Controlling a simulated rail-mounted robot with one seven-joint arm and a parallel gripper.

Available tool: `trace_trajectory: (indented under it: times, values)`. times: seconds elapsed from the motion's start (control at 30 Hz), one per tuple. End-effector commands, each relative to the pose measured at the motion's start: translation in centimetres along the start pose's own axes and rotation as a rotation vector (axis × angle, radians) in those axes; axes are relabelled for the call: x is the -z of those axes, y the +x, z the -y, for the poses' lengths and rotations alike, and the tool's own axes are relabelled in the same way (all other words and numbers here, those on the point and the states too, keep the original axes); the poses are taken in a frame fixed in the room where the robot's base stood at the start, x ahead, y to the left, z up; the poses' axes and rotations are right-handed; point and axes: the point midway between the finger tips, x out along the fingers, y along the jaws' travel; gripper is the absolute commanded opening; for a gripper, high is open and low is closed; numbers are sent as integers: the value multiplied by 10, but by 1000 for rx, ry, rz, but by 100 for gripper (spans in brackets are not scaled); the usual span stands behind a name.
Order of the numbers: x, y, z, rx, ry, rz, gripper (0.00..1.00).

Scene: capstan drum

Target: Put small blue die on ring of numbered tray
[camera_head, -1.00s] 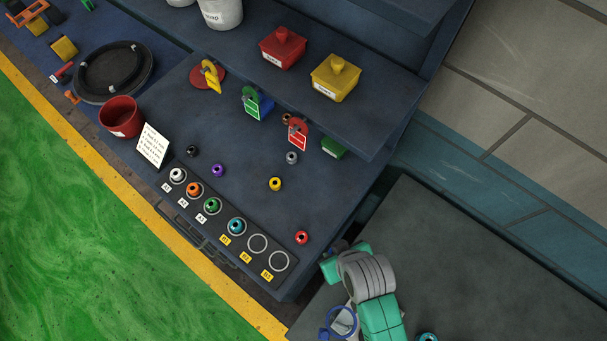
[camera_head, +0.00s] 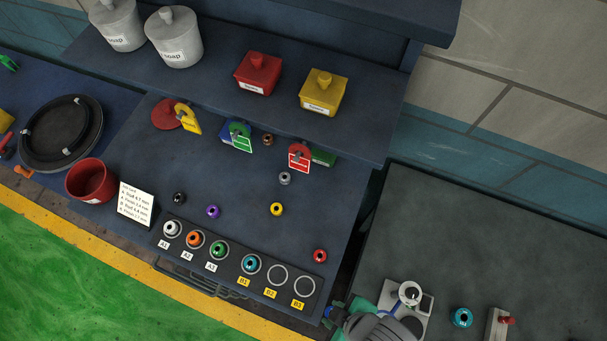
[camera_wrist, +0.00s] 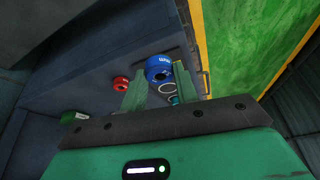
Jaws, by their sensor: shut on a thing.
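A small blue die (camera_wrist: 158,66) with white lettering is held between the two green fingers of my gripper (camera_wrist: 160,84) in the wrist view. In the head view my gripper (camera_head: 338,318) is at the bottom edge, just right of the tray's right end; the die cannot be clearly told there. The black numbered tray (camera_head: 166,233) lies along the bench's front edge. White, orange, green and teal dice sit on rings A1, A2, A3 and B1. Ring B2 (camera_head: 277,276) and ring B3 (camera_head: 305,286) are empty. Rings also show beyond the fingers in the wrist view.
A red die (camera_head: 320,256) lies just behind the tray's right end. Yellow (camera_head: 276,209), purple (camera_head: 213,212) and black (camera_head: 179,198) dice lie farther left. A note card (camera_head: 135,204) stands beside the tray. A grey table (camera_head: 480,250) at right holds another teal die (camera_head: 461,317).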

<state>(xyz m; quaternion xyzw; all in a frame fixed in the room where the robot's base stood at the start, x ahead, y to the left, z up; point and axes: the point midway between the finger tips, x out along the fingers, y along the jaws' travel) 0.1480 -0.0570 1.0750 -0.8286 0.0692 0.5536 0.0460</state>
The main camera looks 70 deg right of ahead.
Motion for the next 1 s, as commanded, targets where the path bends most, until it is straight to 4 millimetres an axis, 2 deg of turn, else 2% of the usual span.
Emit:
trace_trajectory:
  times: [0.13,0.2,0.27,0.5,0.63,0.77,0.9,0.97,1.0]
  values:
    - [1,0,0,0,1,-1,4]
    - [8,3,-1,-1,1,-3,4]
    - [23,9,-1,-1,1,-6,4]
    - [92,44,-4,-1,2,-5,4]
    - [120,60,-5,-2,1,-2,4]
    - [133,69,-5,-1,1,-1,4]
    - [136,72,-5,0,1,0,4]
    - [144,75,-6,-1,1,-2,4]
    - [140,82,-6,0,2,4,4]
